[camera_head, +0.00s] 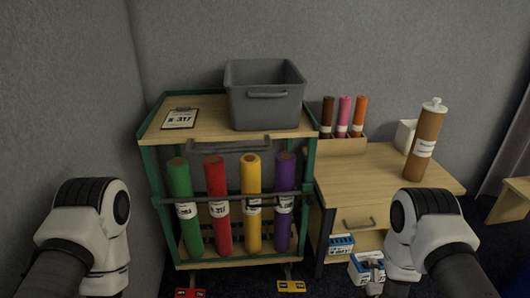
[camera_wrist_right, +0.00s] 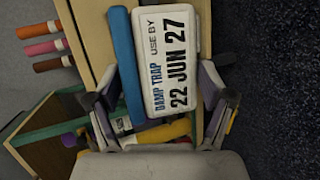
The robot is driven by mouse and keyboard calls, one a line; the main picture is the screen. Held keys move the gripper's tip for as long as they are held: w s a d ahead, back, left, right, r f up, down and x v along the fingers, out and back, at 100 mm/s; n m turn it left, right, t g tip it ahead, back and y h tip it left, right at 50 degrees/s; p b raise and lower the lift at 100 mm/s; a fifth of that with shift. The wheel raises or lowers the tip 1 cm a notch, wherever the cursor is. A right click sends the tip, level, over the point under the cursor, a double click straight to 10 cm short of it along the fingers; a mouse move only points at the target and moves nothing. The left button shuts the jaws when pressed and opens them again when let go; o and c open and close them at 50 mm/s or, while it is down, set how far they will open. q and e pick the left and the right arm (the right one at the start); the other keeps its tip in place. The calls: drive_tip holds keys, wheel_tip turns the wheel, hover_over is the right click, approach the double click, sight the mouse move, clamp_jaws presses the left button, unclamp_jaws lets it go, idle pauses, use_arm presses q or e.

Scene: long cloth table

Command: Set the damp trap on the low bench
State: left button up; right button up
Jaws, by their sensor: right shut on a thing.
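The damp trap (camera_wrist_right: 167,60) is a white block with a blue strip beside its printed face, which reads "DAMP TRAP USE BY 22 JUN 27". My right gripper (camera_wrist_right: 160,95) has a finger on each side of it and is shut on it. In the head view the damp trap (camera_head: 366,268) shows as a small blue-and-white block, in front of the wooden desk and partly covered by my right arm. A low wooden bench (camera_head: 517,196) is cut off at the right edge. My left arm shows at lower left, but its gripper is out of view.
A green-framed cart (camera_head: 150,160) holds a grey bin (camera_head: 266,105) and several coloured tubes. The wooden desk (camera_head: 390,165) bears a brown bottle (camera_head: 427,140) and a tube rack (camera_head: 340,145). Dark floor lies between desk and bench.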

drive_tip(key=w+a+r+n+y+p, duration=0.1)
drive_tip(key=w+a+r+y, duration=0.15)
drive_tip(key=a+r, duration=0.5)
drive_tip(key=w+a+r+n+y, duration=0.1)
drive_tip(key=w+a+r+n, duration=0.2)
drive_tip(key=r, duration=0.8)
drive_tip(key=s+a+f+m, duration=0.1)
drive_tip(key=s+f, duration=0.2)
drive_tip(key=s, duration=0.1)
drive_tip(key=s+r+p, duration=0.2)
drive_tip(key=r+p, duration=0.9)
drive_tip(key=p, duration=0.1)
drive_tip(key=s+r+p, duration=0.3)
drive_tip(key=r+p, duration=0.9)
drive_tip(key=p, duration=0.1)
drive_tip(key=s+r+p, duration=0.3)
drive_tip(key=r+p, duration=0.8)
drive_tip(key=p, duration=0.2)
drive_tip(key=shift+r, duration=0.2)
drive_tip(key=shift+w+f+t, duration=0.1)
drive_tip(key=shift+t, duration=0.2)
